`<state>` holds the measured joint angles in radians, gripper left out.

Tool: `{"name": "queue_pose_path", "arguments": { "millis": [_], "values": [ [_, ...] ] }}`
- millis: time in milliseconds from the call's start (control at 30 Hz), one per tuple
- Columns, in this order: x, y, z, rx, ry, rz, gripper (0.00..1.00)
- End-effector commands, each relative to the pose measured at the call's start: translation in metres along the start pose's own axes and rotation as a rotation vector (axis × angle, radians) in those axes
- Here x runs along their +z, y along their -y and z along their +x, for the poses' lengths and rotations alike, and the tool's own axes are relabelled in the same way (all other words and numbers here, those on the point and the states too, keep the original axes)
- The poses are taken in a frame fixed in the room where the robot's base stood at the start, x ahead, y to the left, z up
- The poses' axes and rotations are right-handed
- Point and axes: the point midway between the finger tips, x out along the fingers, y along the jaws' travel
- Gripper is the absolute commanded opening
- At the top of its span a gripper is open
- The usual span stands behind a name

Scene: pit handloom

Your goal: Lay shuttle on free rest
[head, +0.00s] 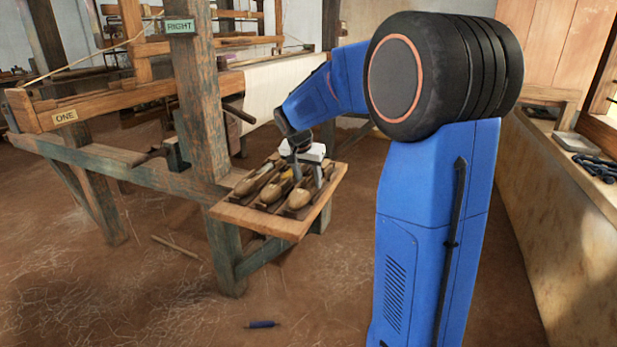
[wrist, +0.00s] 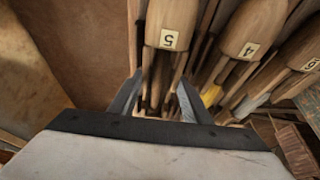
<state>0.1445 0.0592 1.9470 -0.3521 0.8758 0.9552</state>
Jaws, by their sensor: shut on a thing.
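Three wooden shuttles lie side by side on a wooden shelf (head: 248,220) fixed to the loom. My gripper (head: 306,174) points down over the right side of the shelf and is shut on the right shuttle (head: 298,199), low at the shelf. In the wrist view this shuttle (wrist: 172,15) bears a label that looks like 5, and my fingers (wrist: 160,88) stand on both sides of its body. The middle shuttle (head: 270,192) has yellow yarn and a label 4. The left shuttle (head: 244,187) has grey yarn; its label is unclear. I cannot tell whether the held shuttle touches the shelf.
A loom post (head: 200,110) with a RIGHT sign (head: 180,27) stands behind the shelf's left side. A loom beam (head: 120,103) bears a ONE sign (head: 65,117). A small blue object (head: 262,324) lies on the floor. A counter (head: 560,165) runs along the right.

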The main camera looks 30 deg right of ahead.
Motion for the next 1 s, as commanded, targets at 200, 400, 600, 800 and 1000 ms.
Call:
{"name": "queue_pose_path", "arguments": {
  "millis": [200, 400, 600, 800, 1000],
  "values": [
    [0.0, 0.0, 0.0, 0.0, -0.001, 0.0, 0.14],
    [0.0, 0.0, 0.0, 0.0, 0.0, 0.0, 0.65],
    [0.0, 0.0, 0.0, 0.0, 0.0, 0.0, 0.65],
    [-0.002, 0.0, -0.005, 0.001, 0.0, 0.001, 0.65],
    [-0.007, 0.0, -0.017, -0.001, -0.001, 0.0, 0.65]
  ]
}}
